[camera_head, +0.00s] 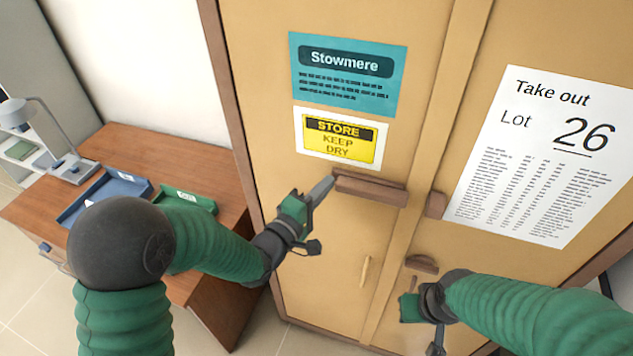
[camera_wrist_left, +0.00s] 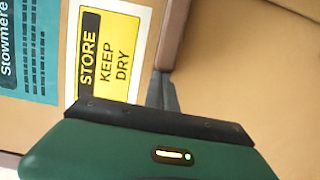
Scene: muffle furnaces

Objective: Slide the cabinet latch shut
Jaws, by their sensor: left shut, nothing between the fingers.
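The tan cabinet (camera_head: 320,250) has a brown latch bar (camera_head: 372,190) across its left door. A brown catch block (camera_head: 435,205) sits on the right door, with a narrow gap between it and the bar's right end. My left gripper (camera_head: 328,186) is shut and empty, its fingertips at the bar's left end. In the left wrist view the shut fingertips (camera_wrist_left: 162,92) meet the end of the brown bar (camera_wrist_left: 172,38); I cannot tell if they press on it. My right gripper (camera_head: 408,303) is low before the right door, its fingers not clear.
A pale handle (camera_head: 364,272) is on the left door, and a brown piece (camera_head: 422,264) is near my right gripper. Signs and a large paper (camera_head: 540,155) are on the doors. A wooden desk (camera_head: 150,150) with a blue tray (camera_head: 72,214), a green tray (camera_head: 205,202) and a lamp (camera_head: 45,125) stands left.

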